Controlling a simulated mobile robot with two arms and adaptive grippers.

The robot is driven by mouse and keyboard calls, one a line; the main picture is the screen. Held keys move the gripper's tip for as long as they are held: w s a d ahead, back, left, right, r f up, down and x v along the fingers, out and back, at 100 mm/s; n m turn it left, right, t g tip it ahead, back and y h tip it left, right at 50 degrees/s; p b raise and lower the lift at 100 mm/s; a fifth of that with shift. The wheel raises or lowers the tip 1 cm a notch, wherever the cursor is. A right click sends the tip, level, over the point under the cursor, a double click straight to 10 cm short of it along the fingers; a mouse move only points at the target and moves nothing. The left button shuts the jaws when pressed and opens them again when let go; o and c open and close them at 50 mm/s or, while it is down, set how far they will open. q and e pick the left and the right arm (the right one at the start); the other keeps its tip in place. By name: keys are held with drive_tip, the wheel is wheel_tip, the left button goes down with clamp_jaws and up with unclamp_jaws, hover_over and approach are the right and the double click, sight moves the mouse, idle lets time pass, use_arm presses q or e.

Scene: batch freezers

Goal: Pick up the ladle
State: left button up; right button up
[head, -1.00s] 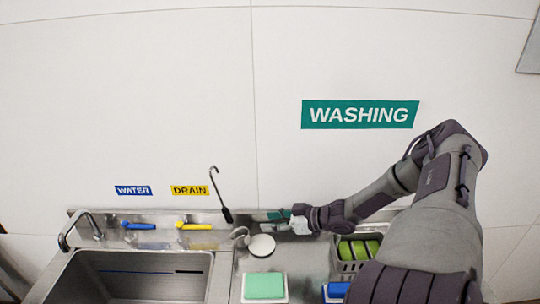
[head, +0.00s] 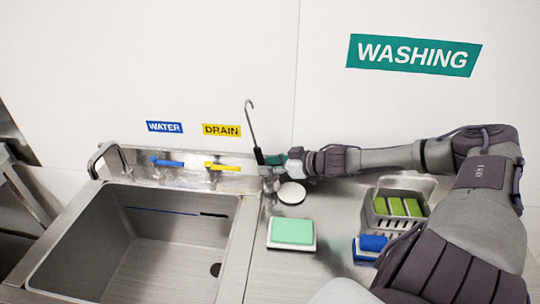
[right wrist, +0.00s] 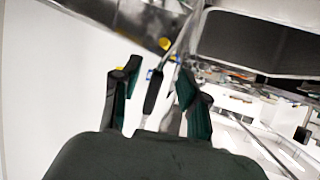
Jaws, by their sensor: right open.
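In the right wrist view, the ladle's black grip (right wrist: 153,92) lies between the two spread fingers of my right gripper (right wrist: 154,84). The fingers are open, with a gap visible on either side of the grip. My left gripper is not in view.
A sink (head: 165,245) with blue (head: 168,162) and yellow (head: 222,167) levers is at left. A white round thing (head: 291,193), a green sponge (head: 292,232), a blue sponge (head: 373,243) and a metal basket (head: 378,215) with green items occupy the counter.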

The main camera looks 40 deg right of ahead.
drive_tip(key=shift+w, duration=0.65)
drive_tip(key=shift+w+a+f+p, duration=0.4)
drive_tip(key=shift+w+f+p, duration=0.15)
drive_tip(key=shift+w, duration=0.1)
drive_tip(key=shift+c, duration=0.4)
drive_tip(key=shift+r, duration=0.1)
clamp_jaws()
